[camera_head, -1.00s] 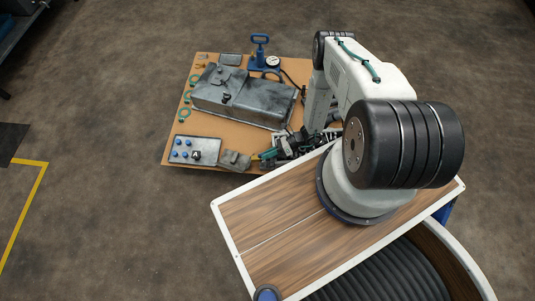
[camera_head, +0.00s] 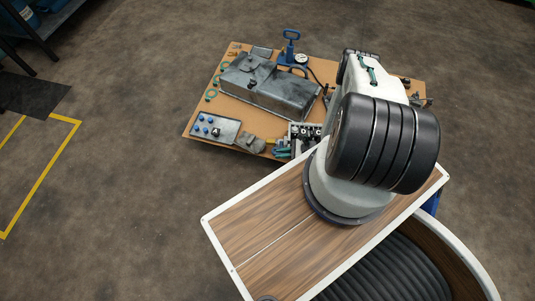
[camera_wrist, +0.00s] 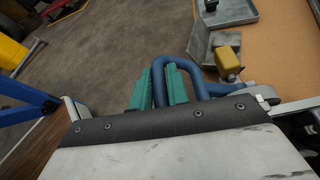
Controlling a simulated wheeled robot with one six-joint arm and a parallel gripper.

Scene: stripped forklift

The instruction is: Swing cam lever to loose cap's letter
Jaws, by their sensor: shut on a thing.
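In the wrist view, my gripper (camera_wrist: 161,80) has two green fingers closed around one leg of a bent blue bar (camera_wrist: 198,86), which looks like the lever handle. The bar loops up and right toward a yellow block (camera_wrist: 228,58). Its lower end is partly hidden by the gripper body. In the head view, a grey tray (camera_head: 231,138) at the table's left front holds several blue caps (camera_head: 200,129) and one black cap marked with what looks like an A (camera_head: 216,133). My arm hides most of the gripper area there.
A large grey metal case (camera_head: 268,88) lies on the brown table (camera_head: 225,152). A blue pump with a gauge (camera_head: 291,52) stands behind it. Green rings (camera_head: 211,95) lie along the left edge. A grey bracket (camera_head: 250,143) sits right of the tray.

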